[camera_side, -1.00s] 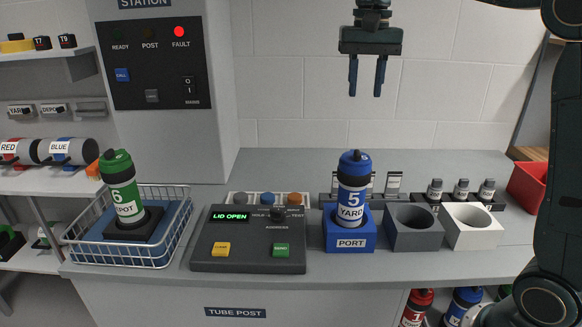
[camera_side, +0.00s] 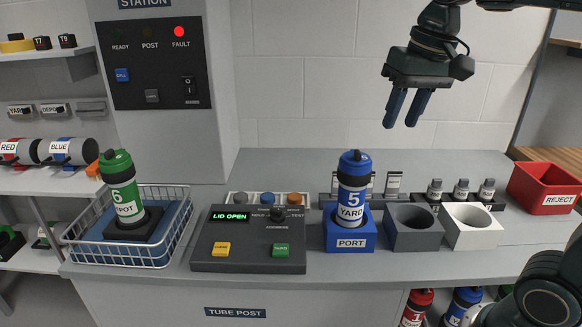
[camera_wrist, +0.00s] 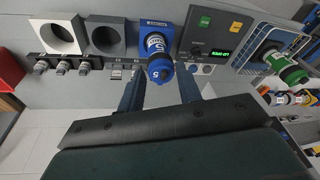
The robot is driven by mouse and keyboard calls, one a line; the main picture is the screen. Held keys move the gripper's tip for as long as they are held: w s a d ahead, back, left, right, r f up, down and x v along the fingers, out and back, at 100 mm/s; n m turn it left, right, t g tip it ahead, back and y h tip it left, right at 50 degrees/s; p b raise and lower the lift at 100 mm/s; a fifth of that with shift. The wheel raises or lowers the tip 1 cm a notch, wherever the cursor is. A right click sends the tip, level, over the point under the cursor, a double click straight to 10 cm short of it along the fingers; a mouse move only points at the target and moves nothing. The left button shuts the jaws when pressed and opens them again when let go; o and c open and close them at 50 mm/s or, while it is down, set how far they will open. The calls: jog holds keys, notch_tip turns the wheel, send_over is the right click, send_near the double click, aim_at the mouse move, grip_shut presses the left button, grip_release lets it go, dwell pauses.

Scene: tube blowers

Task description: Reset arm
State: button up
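My gripper (camera_side: 407,108) is raised high above the bench at the upper right in the side view, tilted, with its two fingers apart and nothing between them. It also shows in the wrist view (camera_wrist: 160,97), fingers spread. A blue tube (camera_side: 352,190) marked 5 YARD stands upright in the blue PORT block (camera_side: 350,240), below and left of my gripper. It also shows in the wrist view (camera_wrist: 158,58). A green tube (camera_side: 122,190) marked 6 leans slightly in a dark holder inside the wire basket (camera_side: 80,245) at the left.
A control box (camera_side: 248,240) reads LID OPEN. The station panel (camera_side: 155,60) has a red FAULT light lit. Empty grey (camera_side: 412,238) and white (camera_side: 472,236) holders stand right of PORT. A red REJECT bin (camera_side: 545,188) is at the right. The air around my gripper is clear.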

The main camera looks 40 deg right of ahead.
jog(key=s+a+f+n+t, duration=0.2)
jog(key=s+f+n, duration=0.2)
jog(key=s+f, duration=0.5)
jog(key=shift+s+a+f+n+t, duration=0.2)
jog(key=shift+s+a+n+t, duration=0.2)
jog(key=shift+s, duration=0.7)
